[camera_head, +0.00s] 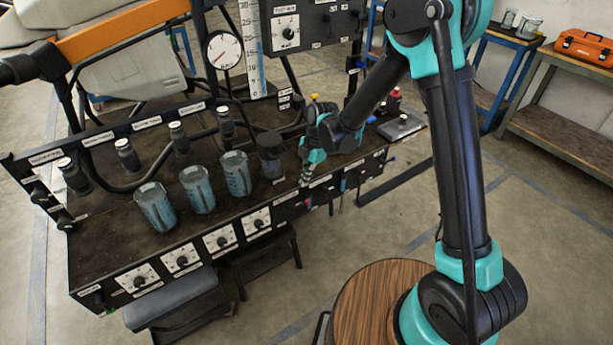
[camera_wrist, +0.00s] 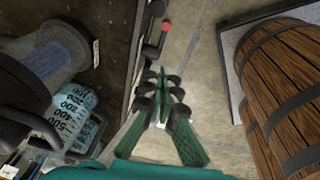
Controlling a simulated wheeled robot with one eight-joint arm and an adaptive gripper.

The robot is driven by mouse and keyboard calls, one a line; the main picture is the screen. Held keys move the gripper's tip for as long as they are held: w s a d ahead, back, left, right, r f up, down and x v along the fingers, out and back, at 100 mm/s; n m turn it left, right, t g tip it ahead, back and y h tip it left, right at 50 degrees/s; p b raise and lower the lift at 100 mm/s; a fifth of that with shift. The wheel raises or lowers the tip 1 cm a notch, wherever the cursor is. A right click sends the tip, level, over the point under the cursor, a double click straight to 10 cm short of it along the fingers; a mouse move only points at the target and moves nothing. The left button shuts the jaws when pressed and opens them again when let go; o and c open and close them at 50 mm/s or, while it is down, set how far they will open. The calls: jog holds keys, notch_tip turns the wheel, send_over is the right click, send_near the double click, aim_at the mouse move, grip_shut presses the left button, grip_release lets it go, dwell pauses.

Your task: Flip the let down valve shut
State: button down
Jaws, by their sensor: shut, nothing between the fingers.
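My gripper (camera_head: 306,178) points down at the front edge of the black bench, right of the cups. Its fingers are together and empty; they also show in the wrist view (camera_wrist: 161,85). A small lever with a red tip (camera_wrist: 165,26) sticks out from the bench's front face, ahead of and apart from the fingertips in the wrist view. In the head view a small red-tipped lever (camera_head: 308,204) shows just below the gripper, and a blue one (camera_head: 343,184) to its right. The labels are too small to read, so I cannot tell which is the let down valve.
Several clear measuring cups (camera_head: 197,190) stand on the bench (camera_head: 105,235) beneath dark nozzles. Dials (camera_head: 182,258) line its front face. A pressure gauge (camera_head: 225,50) stands behind. Wooden barrels (camera_wrist: 285,85) fill the right of the wrist view, with bare floor between them and the bench.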

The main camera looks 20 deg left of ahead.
send_over(306, 201)
jog(key=s+a, duration=0.1)
jog(key=s, duration=0.1)
jog(key=w+d+x, duration=0.1)
jog(key=x, duration=0.5)
jog(key=shift+w+d+f, duration=0.2)
jog(key=shift+w+f, duration=0.05)
jog(key=shift+f, duration=0.3)
jog(key=shift+w+d+f, duration=0.15)
jog(key=shift+w+f, duration=0.05)
jog(key=shift+f, duration=0.3)
jog(key=shift+w+d+f, duration=0.2)
jog(key=shift+w+f, duration=0.15)
jog(key=shift+f, duration=0.3)
